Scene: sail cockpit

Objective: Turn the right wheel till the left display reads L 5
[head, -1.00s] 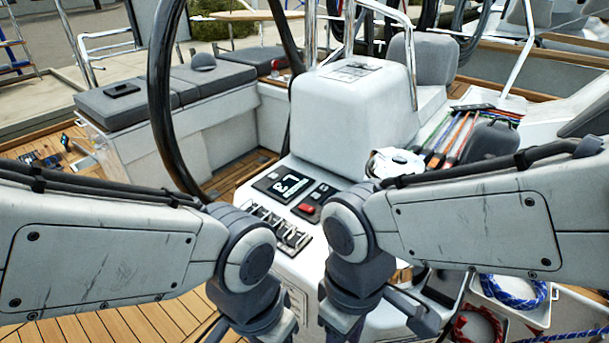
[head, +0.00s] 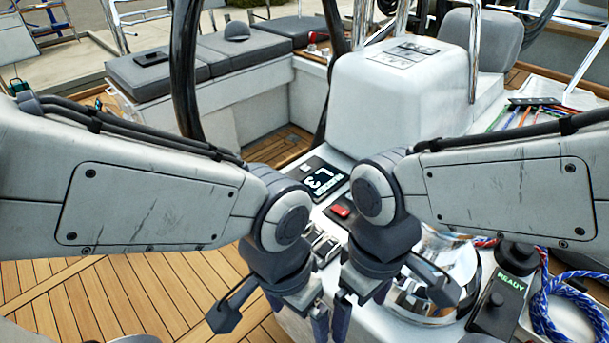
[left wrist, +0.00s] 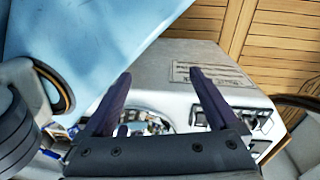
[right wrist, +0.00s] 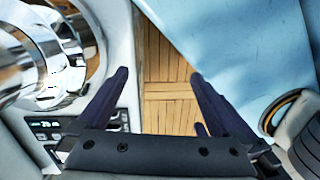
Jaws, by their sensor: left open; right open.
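A black wheel rim (head: 184,75) stands upright at the left of the head view, partly cut off; neither gripper touches it. I cannot tell whether it is the right wheel. A small black display (head: 323,182) on the console seems to read L 3, partly hidden behind my right arm. My right gripper (head: 360,302) is open and empty over the console's near side; its fingers also show in the right wrist view (right wrist: 154,74). My left gripper (head: 298,308) is open and empty beside it, and its fingers show in the left wrist view (left wrist: 161,74).
A shiny chrome drum (head: 440,275) is close to my right gripper. A box reading READY (head: 510,283) and a coil of blue rope (head: 570,310) lie at the right. A white console hump (head: 410,95) rises behind. Wooden deck (head: 110,295) is open at the lower left.

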